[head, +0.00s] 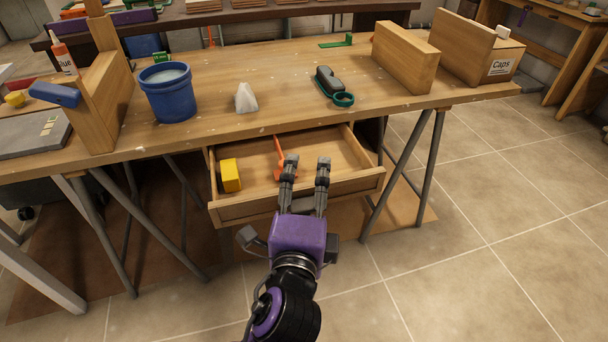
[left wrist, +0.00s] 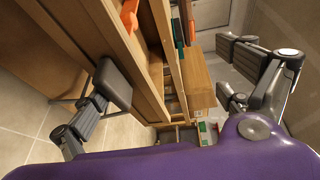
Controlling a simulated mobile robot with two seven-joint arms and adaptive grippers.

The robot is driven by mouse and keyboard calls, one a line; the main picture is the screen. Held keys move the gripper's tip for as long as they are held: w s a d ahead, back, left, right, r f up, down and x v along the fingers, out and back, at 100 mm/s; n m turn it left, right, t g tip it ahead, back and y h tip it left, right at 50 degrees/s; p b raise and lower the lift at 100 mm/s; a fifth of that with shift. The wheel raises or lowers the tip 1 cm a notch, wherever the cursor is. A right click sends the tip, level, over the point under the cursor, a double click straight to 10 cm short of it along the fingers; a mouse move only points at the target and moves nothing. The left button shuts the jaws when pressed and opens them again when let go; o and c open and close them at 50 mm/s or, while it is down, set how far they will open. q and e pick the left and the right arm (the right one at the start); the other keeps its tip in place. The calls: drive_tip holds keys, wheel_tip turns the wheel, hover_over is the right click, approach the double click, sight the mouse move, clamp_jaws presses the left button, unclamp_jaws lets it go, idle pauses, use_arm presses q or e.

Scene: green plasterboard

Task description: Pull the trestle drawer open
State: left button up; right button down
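The trestle drawer (head: 236,210) under the wooden workbench stands pulled out, its inside showing in the head view. A yellow block (head: 231,175) lies in its left part and an orange tool (head: 279,155) near its middle. My left gripper (head: 307,168) is at the drawer's front, its two fingers apart and reaching over the front board. In the left wrist view the fingers (left wrist: 178,72) are also spread wide, with nothing held between them. The gripper hides part of the drawer front, and I cannot tell whether it touches it. My right gripper is not in view.
The workbench top (head: 300,98) holds a blue bucket (head: 167,92), a whitish lump (head: 246,98), a dark tool with a green ring (head: 333,86) and wooden boxes. Grey trestle legs (head: 402,175) flank the drawer. The tiled floor (head: 480,240) at right is clear.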

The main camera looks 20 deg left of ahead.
use_arm(q)
drive_tip(key=shift+d+r, duration=0.1)
drive_tip(key=shift+r, duration=0.5)
drive_tip(key=shift+c, duration=0.3)
drive_tip(key=shift+s+r, duration=0.1)
drive_tip(key=shift+s, duration=0.25)
drive_tip(key=shift+c, duration=0.9)
drive_tip(key=shift+s+d, duration=0.2)
drive_tip(key=shift+s, duration=0.2)
drive_tip(key=shift+c, duration=0.7)
drive_tip(key=shift+v, duration=0.8)
drive_tip(key=shift+c, duration=0.8)
drive_tip(key=shift+s, duration=0.4)
drive_tip(key=c, duration=0.4)
drive_tip(key=shift+s+d, duration=0.15)
drive_tip(key=shift+s, duration=0.45)
drive_tip(key=shift+c, duration=1)
drive_tip(key=shift+s+d+f, duration=0.15)
drive_tip(key=shift+s, duration=0.6)
drive_tip(key=shift+s+d+f, duration=0.1)
drive_tip(key=shift+s+f, duration=0.05)
drive_tip(key=shift+s, duration=0.6)
drive_tip(key=shift+s+d+f, duration=0.1)
drive_tip(key=shift+s+d, duration=0.05)
drive_tip(key=shift+s, duration=0.6)
